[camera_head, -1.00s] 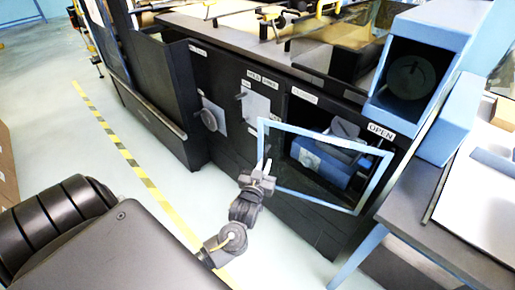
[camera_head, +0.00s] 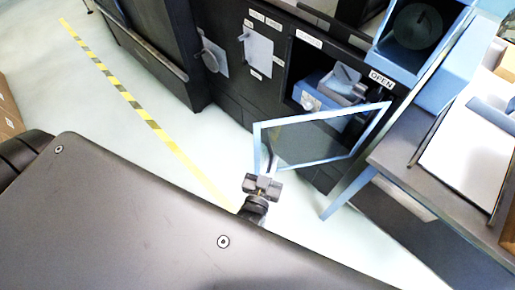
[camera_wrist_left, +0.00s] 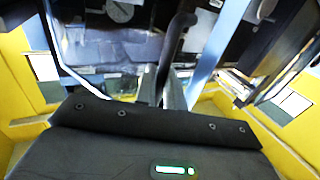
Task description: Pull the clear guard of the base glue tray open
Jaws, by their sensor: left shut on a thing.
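The clear guard (camera_head: 322,114) is a see-through panel in a light blue frame. It stands swung out at an angle from the dark machine front, its right end near the OPEN label (camera_head: 381,79). Behind it, the opening shows a blue and grey unit (camera_head: 335,88), partly covered by the guard. My left gripper (camera_head: 264,172) is at the guard's left edge and shut on it. In the left wrist view, the fingers (camera_wrist_left: 172,92) close at a dark upright bar, beside a light blue frame bar (camera_wrist_left: 217,45). The exact grip is hard to see. My right gripper is out of view.
A table (camera_head: 385,160) with light blue legs and a white sheet stands close on the right. A blue box-shaped housing (camera_head: 440,75) is above it. A yellow and black floor stripe (camera_head: 135,105) runs along the left. The pale floor left of the guard is clear.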

